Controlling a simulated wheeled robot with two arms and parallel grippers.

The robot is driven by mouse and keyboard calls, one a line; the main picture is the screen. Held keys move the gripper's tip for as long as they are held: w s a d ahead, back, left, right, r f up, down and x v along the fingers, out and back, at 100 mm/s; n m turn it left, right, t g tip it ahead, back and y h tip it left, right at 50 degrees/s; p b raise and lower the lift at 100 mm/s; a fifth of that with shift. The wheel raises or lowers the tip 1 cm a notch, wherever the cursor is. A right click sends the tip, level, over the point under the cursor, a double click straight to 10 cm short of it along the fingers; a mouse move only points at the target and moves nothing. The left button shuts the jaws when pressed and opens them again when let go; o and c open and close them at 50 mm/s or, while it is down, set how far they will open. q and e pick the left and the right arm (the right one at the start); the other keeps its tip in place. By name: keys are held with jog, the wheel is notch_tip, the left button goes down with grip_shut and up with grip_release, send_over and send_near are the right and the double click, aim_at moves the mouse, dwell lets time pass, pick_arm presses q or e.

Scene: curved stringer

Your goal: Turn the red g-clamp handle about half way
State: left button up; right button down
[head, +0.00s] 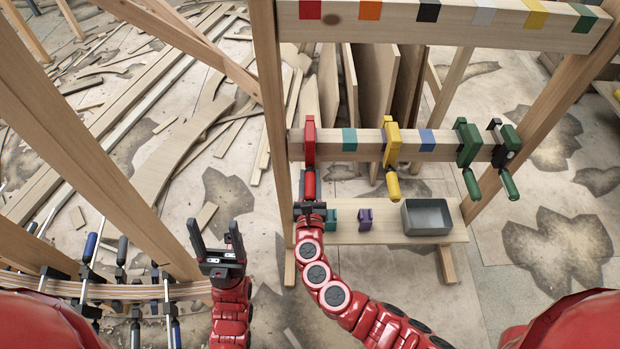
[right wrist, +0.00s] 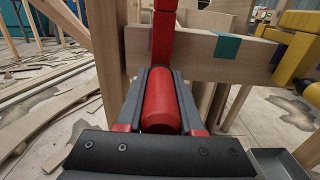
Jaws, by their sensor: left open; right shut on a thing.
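The red g-clamp (head: 309,140) is fixed on the middle wooden rail (head: 435,147) at its left end, with its red handle (head: 310,185) hanging below. My right gripper (head: 310,206) reaches up from below and is shut on that handle. In the right wrist view the red handle (right wrist: 160,100) lies between the two dark fingers, and the red clamp body (right wrist: 163,35) stands above it against the rail. My left gripper (head: 218,245) is open and empty at the lower left, away from the clamps.
Yellow (head: 391,150), green (head: 467,145) and dark-green (head: 505,150) clamps hang along the same rail. Below, a shelf (head: 385,235) holds a grey tray (head: 427,217), a teal block (head: 332,222) and a purple block (head: 365,218). A wooden post (head: 270,110) stands just left of the red clamp.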

jog(key=m+b, duration=0.3)
jog(key=m, duration=0.1)
jog(key=shift+f+b, duration=0.2)
jog(key=shift+b, duration=0.2)
jog(key=m+b, duration=0.4)
jog(key=m, duration=0.1)
jog(key=shift+m+b, duration=0.4)
jog(key=m+b, duration=0.3)
jog(key=shift+m, duration=0.3)
jog(key=shift+r+m+b, duration=0.15)
jog(key=shift+m+b, duration=0.8)
jog(key=shift+m, duration=0.15)
jog(key=shift+r+m+b, duration=0.1)
jog(key=shift+m+b, duration=0.8)
jog(key=shift+m, duration=0.2)
jog(key=c, duration=0.5)
grip_release()
jog(key=shift+c, duration=0.2)
